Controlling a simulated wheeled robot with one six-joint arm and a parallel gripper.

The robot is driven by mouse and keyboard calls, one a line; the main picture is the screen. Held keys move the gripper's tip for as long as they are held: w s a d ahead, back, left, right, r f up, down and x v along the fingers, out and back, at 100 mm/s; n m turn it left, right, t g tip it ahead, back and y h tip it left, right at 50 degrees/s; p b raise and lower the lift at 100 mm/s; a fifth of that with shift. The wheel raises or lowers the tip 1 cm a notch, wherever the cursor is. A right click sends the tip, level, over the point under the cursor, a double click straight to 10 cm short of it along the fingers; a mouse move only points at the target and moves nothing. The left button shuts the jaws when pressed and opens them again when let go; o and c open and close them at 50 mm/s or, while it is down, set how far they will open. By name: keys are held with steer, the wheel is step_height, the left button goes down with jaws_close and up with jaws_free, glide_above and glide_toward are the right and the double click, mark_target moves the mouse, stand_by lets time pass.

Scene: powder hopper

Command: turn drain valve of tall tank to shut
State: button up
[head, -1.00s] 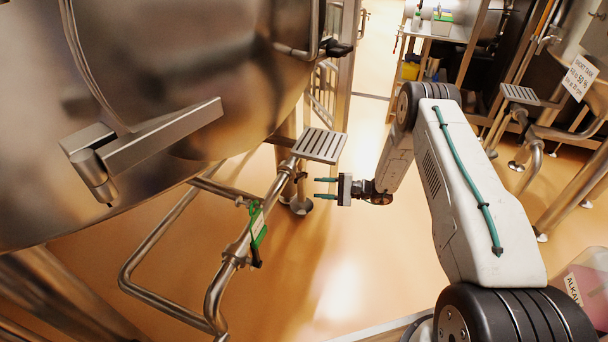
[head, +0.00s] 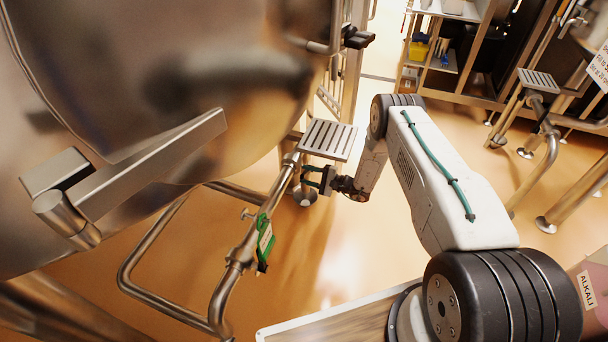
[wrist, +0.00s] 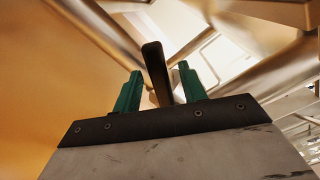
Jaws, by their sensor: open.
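The large steel tank (head: 150,90) fills the left of the head view. My gripper (head: 306,176) is at the upper end of this pipe, just below a slotted metal step. In the wrist view, a dark lever (wrist: 157,72), which looks like the valve handle, stands between the two green fingers of my gripper (wrist: 159,90). The fingers are open, with a gap on each side of the lever. The valve body is mostly hidden, and I cannot tell the lever's setting.
The slotted step (head: 328,140) sits close above my gripper. A hinged steel bracket (head: 150,155) sticks out from the tank. Another step (head: 538,80) and pipes stand at the right, with shelves (head: 445,55) behind. The orange floor (head: 380,240) between is clear.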

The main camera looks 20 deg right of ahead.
steer(key=shift+x, duration=0.75)
jaws_close()
